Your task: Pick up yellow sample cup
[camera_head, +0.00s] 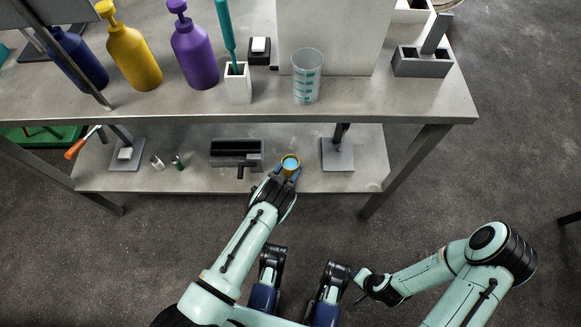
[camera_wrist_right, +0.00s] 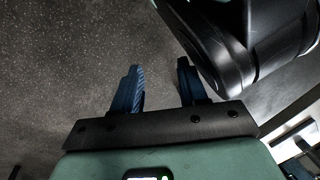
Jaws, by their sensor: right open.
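Whether the fingers press on the cup is too small to tell, and the gripper hides the cup's lower part. My right gripper (camera_head: 361,287) is away from the shelf, low over the floor. In the right wrist view its blue fingers (camera_wrist_right: 158,82) are apart with nothing between them.
A dark grey block with a slot (camera_head: 237,148) stands left of the cup, and a stand with a grey base (camera_head: 338,155) stands right of it. Small vials (camera_head: 158,162) lie further left. The upper tabletop (camera_head: 200,108) overhangs the shelf and carries bottles and a beaker (camera_head: 306,78).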

